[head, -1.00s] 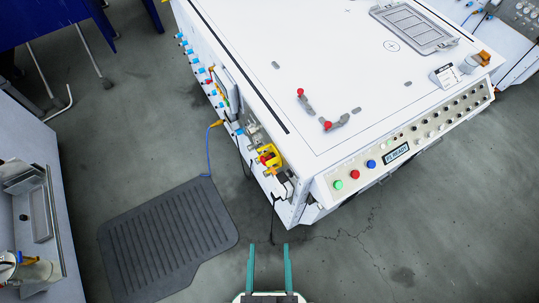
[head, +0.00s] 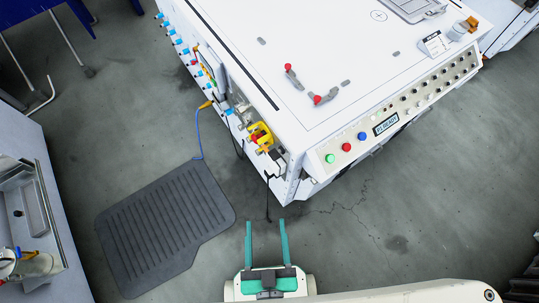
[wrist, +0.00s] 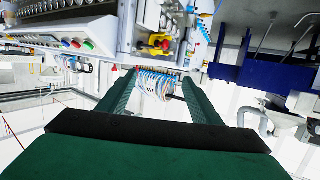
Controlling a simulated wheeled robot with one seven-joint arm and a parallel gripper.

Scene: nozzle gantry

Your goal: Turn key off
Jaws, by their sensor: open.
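A yellow fitting with a red part (head: 262,138) sits on the side of the white machine (head: 350,70), near its front corner. It also shows in the wrist view (wrist: 160,43), above the space between my fingers. I cannot make out a key on it at this size. My gripper (head: 266,224) is open and empty, its two green fingers parallel. In the head view it shows below the machine's corner, apart from the yellow fitting. In the wrist view the gripper (wrist: 160,78) has a bundle of pale cables (wrist: 160,85) in the background between its fingers.
The machine's front panel (head: 400,110) carries green, red and blue buttons and several knobs. A blue cable (head: 198,135) hangs from its side to a dark ribbed floor mat (head: 165,225). A grey bench (head: 45,180) stands at left. Bare floor lies before the machine.

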